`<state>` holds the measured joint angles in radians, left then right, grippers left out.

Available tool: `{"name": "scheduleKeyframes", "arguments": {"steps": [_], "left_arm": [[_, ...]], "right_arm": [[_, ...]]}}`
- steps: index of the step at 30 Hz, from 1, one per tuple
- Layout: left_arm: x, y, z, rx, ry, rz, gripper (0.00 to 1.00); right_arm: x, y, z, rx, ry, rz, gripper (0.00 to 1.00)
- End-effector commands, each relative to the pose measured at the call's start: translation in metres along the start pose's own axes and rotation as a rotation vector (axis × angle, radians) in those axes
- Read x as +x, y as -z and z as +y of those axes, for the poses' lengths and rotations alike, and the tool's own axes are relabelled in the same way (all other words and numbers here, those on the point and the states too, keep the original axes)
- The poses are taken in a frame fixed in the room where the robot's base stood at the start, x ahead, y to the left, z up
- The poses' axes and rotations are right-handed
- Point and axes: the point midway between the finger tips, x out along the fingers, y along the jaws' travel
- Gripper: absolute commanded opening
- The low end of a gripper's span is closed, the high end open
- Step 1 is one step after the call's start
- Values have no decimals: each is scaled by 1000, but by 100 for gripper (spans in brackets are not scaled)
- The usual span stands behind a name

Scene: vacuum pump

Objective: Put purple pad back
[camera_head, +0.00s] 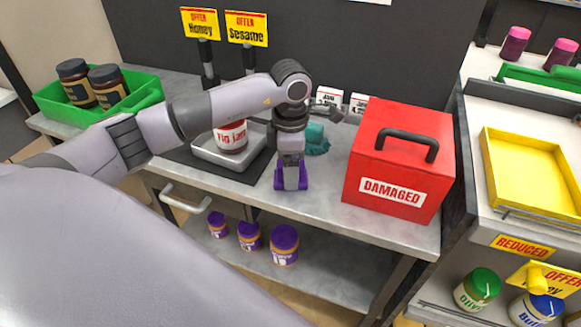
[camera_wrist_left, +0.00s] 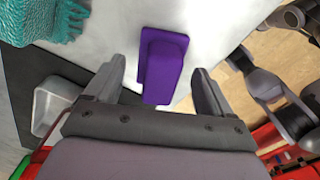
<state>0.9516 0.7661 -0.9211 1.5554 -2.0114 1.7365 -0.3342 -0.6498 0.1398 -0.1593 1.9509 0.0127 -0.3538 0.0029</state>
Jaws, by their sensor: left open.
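The purple pad (camera_wrist_left: 162,65) lies on the pale counter in the left wrist view. It has a flat base with a raised block on it. My left gripper (camera_wrist_left: 170,88) is open, with one grey finger to each side of the pad; I cannot tell how far above it they are. In the head view my left gripper (camera_head: 291,182) points down at the counter near its front edge. Purple shows at its tip there, and the gripper covers much of that spot. My right gripper is not in view.
A red box marked DAMAGED (camera_head: 400,165) stands right of the gripper. A teal cloth (camera_head: 316,140) lies behind it. A scale (camera_head: 212,156) bearing a jam jar (camera_head: 230,136) is to the left. Purple-lidded jars (camera_head: 249,237) stand on the shelf below. A green tray (camera_head: 50,103) is far left.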

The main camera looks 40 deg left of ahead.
Motion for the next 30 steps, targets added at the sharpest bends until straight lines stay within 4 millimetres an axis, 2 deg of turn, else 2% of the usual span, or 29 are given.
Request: {"name": "scheduleKeyframes", "arguments": {"steps": [9,15,21,30], "left_arm": [[-69,0,1,1,-5,-3,83],[-98,0,0,1,-2,-2,83],[-108,0,0,0,0,0,83],[-108,0,0,0,0,1,83]], "right_arm": [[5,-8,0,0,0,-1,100],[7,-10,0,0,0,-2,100],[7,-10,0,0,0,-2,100],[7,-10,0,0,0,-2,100]]}}
